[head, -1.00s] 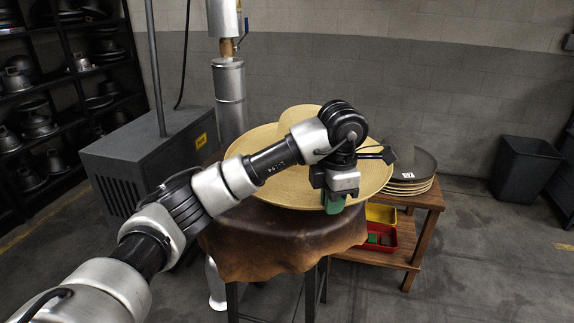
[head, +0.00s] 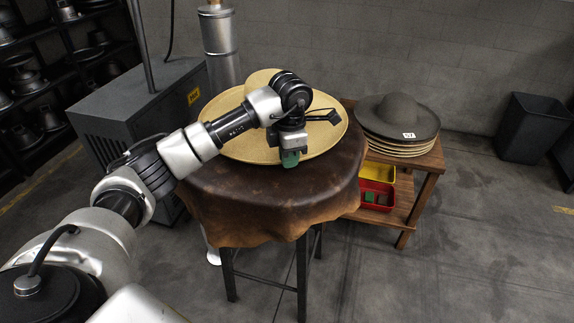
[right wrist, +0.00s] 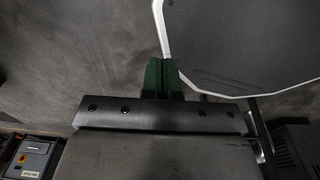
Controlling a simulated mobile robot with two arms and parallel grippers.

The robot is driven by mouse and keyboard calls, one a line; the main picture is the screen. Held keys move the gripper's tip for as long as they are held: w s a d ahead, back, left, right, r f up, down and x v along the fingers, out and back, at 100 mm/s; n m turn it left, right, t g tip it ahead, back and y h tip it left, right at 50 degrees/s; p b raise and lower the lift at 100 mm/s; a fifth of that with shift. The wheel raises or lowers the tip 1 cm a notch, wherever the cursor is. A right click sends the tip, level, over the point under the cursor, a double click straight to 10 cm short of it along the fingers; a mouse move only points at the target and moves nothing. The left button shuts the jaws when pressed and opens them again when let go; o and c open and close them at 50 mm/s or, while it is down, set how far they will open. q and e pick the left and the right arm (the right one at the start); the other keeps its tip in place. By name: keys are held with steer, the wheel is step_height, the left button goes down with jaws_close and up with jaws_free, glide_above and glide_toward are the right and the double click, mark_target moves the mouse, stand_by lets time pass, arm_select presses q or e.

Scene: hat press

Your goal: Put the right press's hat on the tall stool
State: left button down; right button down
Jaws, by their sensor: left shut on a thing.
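A wide-brimmed straw hat (head: 225,129) is over the leather-covered top of the tall stool (head: 250,195) in the head view. Its brim covers the back part of the top, and its crown is partly hidden by my left arm. My left gripper (head: 290,160) is shut on the near right part of the brim. I cannot tell whether the whole brim touches the leather. My right gripper (right wrist: 163,78) shows only in the right wrist view; its green fingers are together, with no hat visible between them.
A low wooden stand (head: 426,170) at right holds a stack of hats topped by a dark hat (head: 402,117), with yellow and red bins below. A grey cabinet (head: 140,110) stands behind left. A dark bin (head: 527,130) is at far right. Front right floor is clear.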

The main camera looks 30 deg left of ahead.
mark_target(287, 180)
arm_select(q)
steer(key=shift+a+f, duration=0.15)
steer(key=shift+a, duration=0.05)
steer(key=shift+f, duration=0.25)
step_height(287, 180, down, 4)
steer(key=shift+r+p, duration=0.25)
steer(key=shift+p, duration=0.2)
steer(key=shift+f, duration=0.15)
steer(key=c, duration=1.2)
jaws_free()
arm_select(e)
steer(key=shift+w+d+r, duration=0.1)
steer(key=shift+w+r, duration=0.25)
steer(key=shift+r, duration=0.05)
steer(key=shift+r, duration=0.1)
